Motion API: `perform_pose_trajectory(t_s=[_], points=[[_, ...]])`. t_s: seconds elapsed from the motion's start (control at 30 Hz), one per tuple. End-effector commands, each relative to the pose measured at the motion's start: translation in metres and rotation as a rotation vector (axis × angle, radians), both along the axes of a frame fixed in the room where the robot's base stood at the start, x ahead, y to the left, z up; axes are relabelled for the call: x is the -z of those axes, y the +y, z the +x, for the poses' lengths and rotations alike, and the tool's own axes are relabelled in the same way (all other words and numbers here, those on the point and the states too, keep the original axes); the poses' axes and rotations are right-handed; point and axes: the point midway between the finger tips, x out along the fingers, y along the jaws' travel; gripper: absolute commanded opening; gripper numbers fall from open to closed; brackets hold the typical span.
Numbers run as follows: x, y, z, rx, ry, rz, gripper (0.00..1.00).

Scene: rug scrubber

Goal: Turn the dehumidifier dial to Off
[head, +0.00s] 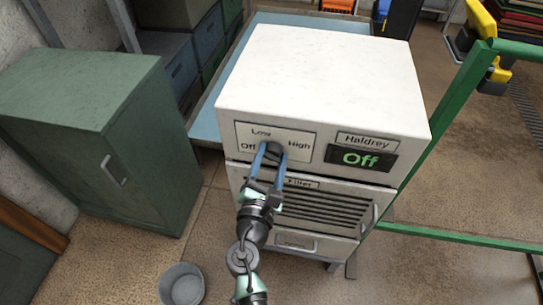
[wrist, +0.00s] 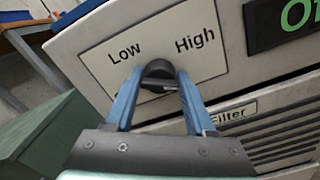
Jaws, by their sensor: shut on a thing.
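The dehumidifier (head: 325,75) is a white box with a dial panel and a vent on its front. Its dark round dial (head: 273,150) sits on a panel marked Off, Low and High. The display (head: 361,159) reads "Off" in green. My gripper (head: 270,152) has its two blue fingers closed on the dial from both sides. In the wrist view the dial (wrist: 158,72) shows between the fingertips, below the Low and High labels. The Off label is hidden in the wrist view. The dial's pointer is hard to make out.
A green cabinet (head: 85,130) stands to the left. A grey bucket (head: 181,285) is on the floor at the front. A green rail frame (head: 455,120) stands to the right. A blue-topped table (head: 212,105) shows behind the dehumidifier.

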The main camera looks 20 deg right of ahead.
Motion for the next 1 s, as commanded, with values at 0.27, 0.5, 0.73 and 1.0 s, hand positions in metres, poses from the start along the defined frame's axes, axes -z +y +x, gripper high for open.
perform_pose_trajectory(t_s=[0.27,0.5,0.73,1.0], points=[[0.001,0.000,0.000,0.000,0.004,-0.004,0.64],[0.000,0.000,0.000,0.000,0.001,-0.002,0.85],[0.001,0.002,-0.003,0.000,0.002,-0.001,0.85],[0.002,0.025,-0.037,-0.004,0.004,-0.001,0.85]])
